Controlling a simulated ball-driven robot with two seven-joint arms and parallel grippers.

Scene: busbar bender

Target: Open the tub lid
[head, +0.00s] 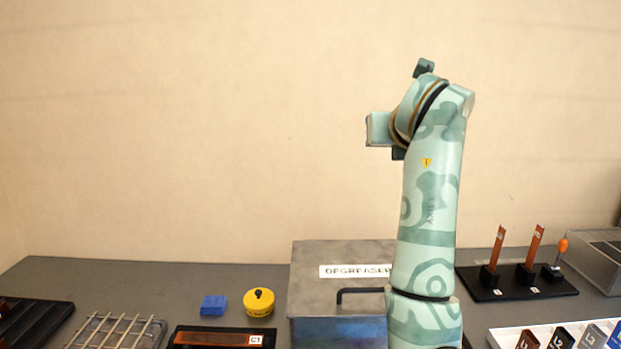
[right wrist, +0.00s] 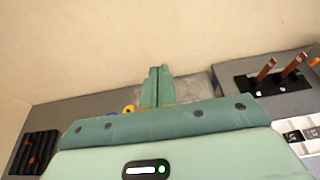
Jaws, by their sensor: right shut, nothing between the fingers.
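The grey metal tub (head: 335,332) stands at the middle of the bench, with its lid (head: 320,290) down. The lid has a white label reading DEGREASER (head: 350,271) and a dark bar handle (head: 352,291) near its front edge. My right arm rises in front of the tub and hides its right part. My right gripper (head: 380,129) is high above the lid, apart from it, against the wall. In the right wrist view the green fingers of my right gripper (right wrist: 157,82) are together and empty, hiding most of the tub. My left gripper is not in view.
A blue block (head: 213,306) and a yellow round object (head: 258,302) lie left of the tub, behind a C1 tray (head: 220,338) and a wire rack (head: 115,332). A black stand with copper bars (head: 515,284) and a white labelled tray (head: 500,339) are at right.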

